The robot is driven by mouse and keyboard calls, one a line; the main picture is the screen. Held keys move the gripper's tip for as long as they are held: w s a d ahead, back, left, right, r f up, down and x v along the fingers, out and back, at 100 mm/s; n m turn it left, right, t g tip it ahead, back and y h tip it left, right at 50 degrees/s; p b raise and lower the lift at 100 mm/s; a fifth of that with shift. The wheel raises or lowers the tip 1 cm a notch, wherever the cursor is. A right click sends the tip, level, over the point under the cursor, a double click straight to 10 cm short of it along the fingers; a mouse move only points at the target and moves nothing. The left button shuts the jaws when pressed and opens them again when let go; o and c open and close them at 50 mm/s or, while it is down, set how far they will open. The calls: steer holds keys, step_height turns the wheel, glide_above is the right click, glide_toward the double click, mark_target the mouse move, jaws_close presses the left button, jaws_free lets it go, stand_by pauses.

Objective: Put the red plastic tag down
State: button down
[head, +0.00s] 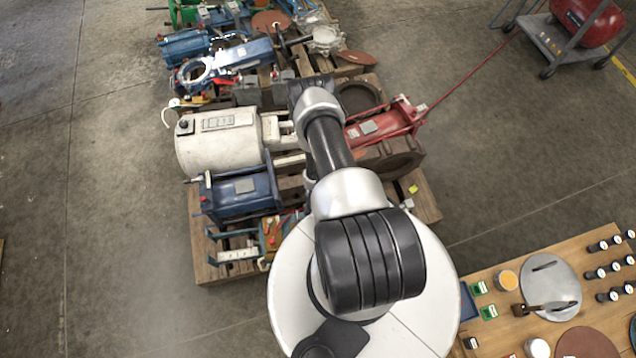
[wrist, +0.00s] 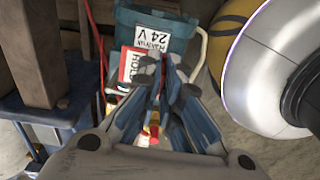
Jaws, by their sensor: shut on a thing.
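The red plastic tag (wrist: 128,68), with a white panel lettered HOLD, shows at the left of my fingertips in the wrist view. My gripper (wrist: 165,80) is shut on it, with only a narrow gap between the fingers. The fingers hide the part of the tag in their grip. A teal box (wrist: 178,32) with a white 24 V label is beyond the fingertips. In the head view my arm hides the gripper and the tag.
In the head view, a pallet (head: 205,262) carries a cream motor (head: 217,140), blue machines and a red cylinder (head: 385,124). A wooden table (head: 490,345) with a grey disc (head: 550,279) stands at lower right. Concrete floor at left is clear.

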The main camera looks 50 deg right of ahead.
step_height(320, 180, down, 12)
steer(key=b, duration=0.4)
steer(key=shift+r, duration=0.25)
steer(key=c, duration=1.8)
jaws_free()
